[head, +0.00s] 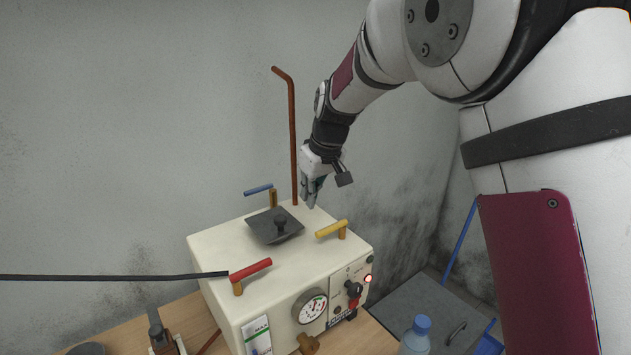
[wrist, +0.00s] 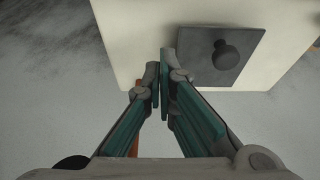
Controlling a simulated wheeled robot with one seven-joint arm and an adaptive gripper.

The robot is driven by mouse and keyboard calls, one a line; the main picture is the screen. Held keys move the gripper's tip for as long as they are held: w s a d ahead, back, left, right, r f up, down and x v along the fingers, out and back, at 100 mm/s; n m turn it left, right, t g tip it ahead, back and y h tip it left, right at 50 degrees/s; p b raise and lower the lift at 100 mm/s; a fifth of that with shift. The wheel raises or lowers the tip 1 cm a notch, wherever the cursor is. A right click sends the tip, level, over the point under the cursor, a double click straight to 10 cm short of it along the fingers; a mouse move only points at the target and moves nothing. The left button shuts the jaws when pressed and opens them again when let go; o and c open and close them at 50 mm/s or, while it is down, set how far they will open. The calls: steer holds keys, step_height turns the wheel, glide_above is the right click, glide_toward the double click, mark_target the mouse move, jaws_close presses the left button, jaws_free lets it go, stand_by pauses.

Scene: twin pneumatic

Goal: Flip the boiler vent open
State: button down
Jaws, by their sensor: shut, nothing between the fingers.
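The boiler is a cream box (head: 226,253) on a wooden bench. On its top lies a dark square plate (head: 262,232) with a round knob (head: 280,224), flat as far as I can see; which part is the vent I cannot tell for sure. Lever handles stand at the top's edges: blue (head: 258,189), yellow (head: 331,228) and red (head: 250,269). My gripper (head: 311,202) is shut and empty, near the back edge of the boiler top, behind the plate. In the wrist view my fingertips (wrist: 160,68) are together, just left of the plate (wrist: 194,48) and its knob (wrist: 226,58).
A brown vertical pipe (head: 293,130) rises behind the boiler, close to my gripper. The front has a gauge (head: 311,307), knobs and a lit lamp (head: 368,279). A black bar (head: 110,277) reaches the red handle. A blue-capped bottle (head: 415,338) stands at the lower right.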

steer(key=x, duration=0.3)
steer(key=shift+f, duration=0.25)
steer(key=shift+s+d+p, duration=0.4)
steer(key=shift+s+p, duration=0.05)
steer(key=shift+s, duration=0.15)
steer(key=shift+s+d+p, duration=0.4)
steer(key=shift+s, duration=0.2)
steer(key=shift+s+d+f, duration=0.25)
steer(key=shift+s+d, duration=0.05)
steer(key=shift+s, duration=0.15)
